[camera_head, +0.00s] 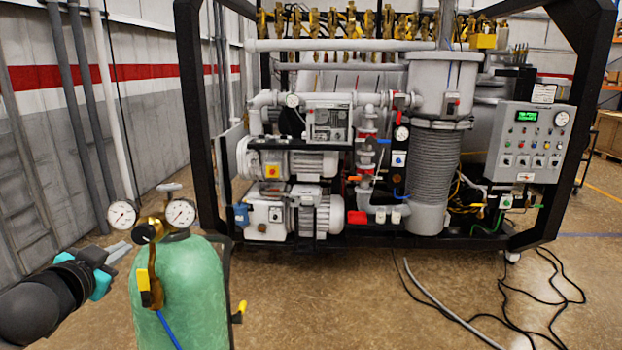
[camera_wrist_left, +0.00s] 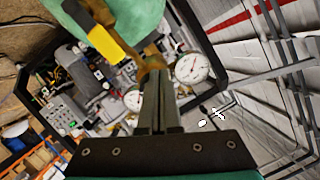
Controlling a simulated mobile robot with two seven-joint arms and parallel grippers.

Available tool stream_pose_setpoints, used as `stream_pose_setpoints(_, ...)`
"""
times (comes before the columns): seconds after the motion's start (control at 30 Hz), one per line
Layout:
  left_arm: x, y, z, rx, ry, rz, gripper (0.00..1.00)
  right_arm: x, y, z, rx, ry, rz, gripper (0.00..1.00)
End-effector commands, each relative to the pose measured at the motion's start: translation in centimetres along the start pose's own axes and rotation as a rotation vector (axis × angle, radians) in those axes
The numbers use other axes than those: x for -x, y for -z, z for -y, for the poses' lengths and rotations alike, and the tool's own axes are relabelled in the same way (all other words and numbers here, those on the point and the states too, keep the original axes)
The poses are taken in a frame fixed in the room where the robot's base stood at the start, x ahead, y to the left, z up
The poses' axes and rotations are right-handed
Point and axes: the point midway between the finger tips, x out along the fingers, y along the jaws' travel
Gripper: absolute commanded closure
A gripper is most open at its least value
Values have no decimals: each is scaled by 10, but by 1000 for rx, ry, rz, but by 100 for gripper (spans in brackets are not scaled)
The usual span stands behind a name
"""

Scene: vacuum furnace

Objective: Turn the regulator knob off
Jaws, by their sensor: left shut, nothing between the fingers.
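A green gas cylinder (camera_head: 182,285) stands at the lower left in the head view. On its top is a brass regulator with two round white gauges, the left gauge (camera_head: 122,215) and the right gauge (camera_head: 181,213). The dark regulator knob (camera_head: 144,233) sits between and just below them. My left gripper (camera_head: 119,253) is shut and empty, just left of and slightly below the knob, apparently apart from it. In the left wrist view the shut fingers (camera_wrist_left: 158,90) point toward the brass body (camera_wrist_left: 150,62); the knob cannot be made out there. My right gripper is not in view.
A yellow-handled valve (camera_head: 144,280) with a blue hose hangs on the cylinder's front. The black-framed vacuum furnace (camera_head: 300,185) stands behind, with a control panel (camera_head: 531,140) at right. Cables (camera_head: 530,300) lie on the floor. The grey wall is at left.

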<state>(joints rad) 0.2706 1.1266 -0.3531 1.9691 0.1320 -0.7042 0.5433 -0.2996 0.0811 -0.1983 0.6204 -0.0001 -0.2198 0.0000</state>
Motion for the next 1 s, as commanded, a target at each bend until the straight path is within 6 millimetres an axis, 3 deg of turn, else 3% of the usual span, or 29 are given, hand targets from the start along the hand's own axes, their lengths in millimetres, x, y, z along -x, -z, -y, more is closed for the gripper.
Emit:
stream_pose_setpoints(0.23, -12, 0, 0, 0, 0, 0, 100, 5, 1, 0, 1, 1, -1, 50)
stream_pose_setpoints(1.0, -13, 3, -2, 0, 0, 1, 100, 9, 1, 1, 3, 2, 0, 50)
